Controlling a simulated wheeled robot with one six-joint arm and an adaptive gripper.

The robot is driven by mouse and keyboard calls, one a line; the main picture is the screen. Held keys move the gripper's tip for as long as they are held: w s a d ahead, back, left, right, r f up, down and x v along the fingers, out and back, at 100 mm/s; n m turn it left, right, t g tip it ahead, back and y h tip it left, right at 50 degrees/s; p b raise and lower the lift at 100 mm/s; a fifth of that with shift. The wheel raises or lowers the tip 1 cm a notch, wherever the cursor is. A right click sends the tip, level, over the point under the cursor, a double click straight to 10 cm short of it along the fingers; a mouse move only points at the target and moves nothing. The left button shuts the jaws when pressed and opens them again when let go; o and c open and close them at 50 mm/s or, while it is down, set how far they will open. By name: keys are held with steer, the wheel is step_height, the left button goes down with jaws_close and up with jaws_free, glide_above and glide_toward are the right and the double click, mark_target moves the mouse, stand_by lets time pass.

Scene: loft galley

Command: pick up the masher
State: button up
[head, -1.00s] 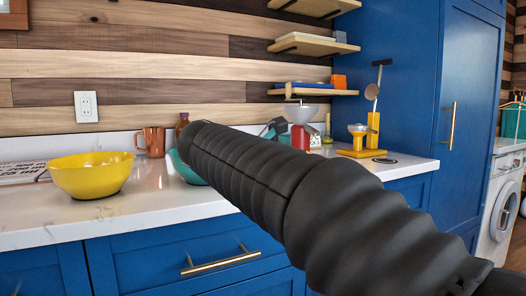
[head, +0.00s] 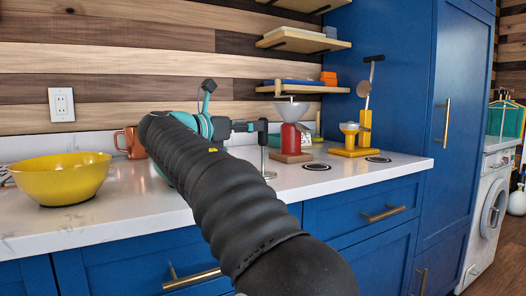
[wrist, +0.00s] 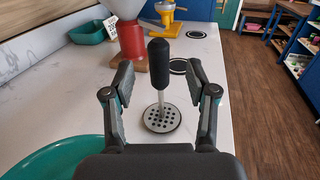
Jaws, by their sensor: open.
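The masher stands upright on the white counter, with a black handle (wrist: 159,63), a thin metal shaft and a round perforated plate (wrist: 161,118). In the head view its plate (head: 268,175) rests on the counter beyond my gripper (head: 248,127). In the wrist view my gripper (wrist: 160,82) is open, with one finger on each side of the masher. The handle shows in the gap between the fingers; I cannot tell how deep it is between them. No contact is visible.
A red grinder with a funnel (head: 291,136) and a yellow stand (head: 364,130) are behind the masher. A teal bowl (wrist: 60,158) lies close at left in the wrist view. A yellow bowl (head: 62,180) and copper mug (head: 130,142) are at left. Counter right of the masher is clear.

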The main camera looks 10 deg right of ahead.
mark_target(264, 143)
steer(key=shift+x, duration=3.1)
steer(key=shift+w+a+r, duration=0.1)
steer(key=shift+r, duration=0.05)
jaws_close()
